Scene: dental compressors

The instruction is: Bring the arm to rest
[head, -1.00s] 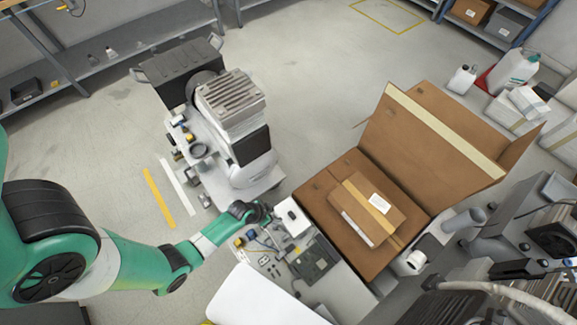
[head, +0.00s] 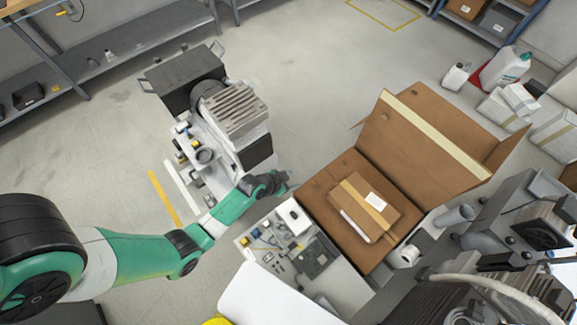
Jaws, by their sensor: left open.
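My left arm comes in from the lower left, green with black joints. Its gripper (head: 277,184) is above the gap between the compressor and the work surface; it is small and dark here, with nothing seen held in it. The dental compressor (head: 225,118), grey and white with a ribbed motor head, stands on the floor just beyond it. My right gripper is not in view.
An open cardboard box (head: 320,205) with a smaller taped carton (head: 363,207) on it is right of the gripper. A work surface (head: 335,285) with small parts lies in front. Grey machinery (head: 530,235) fills the lower right. Floor at the upper middle is clear.

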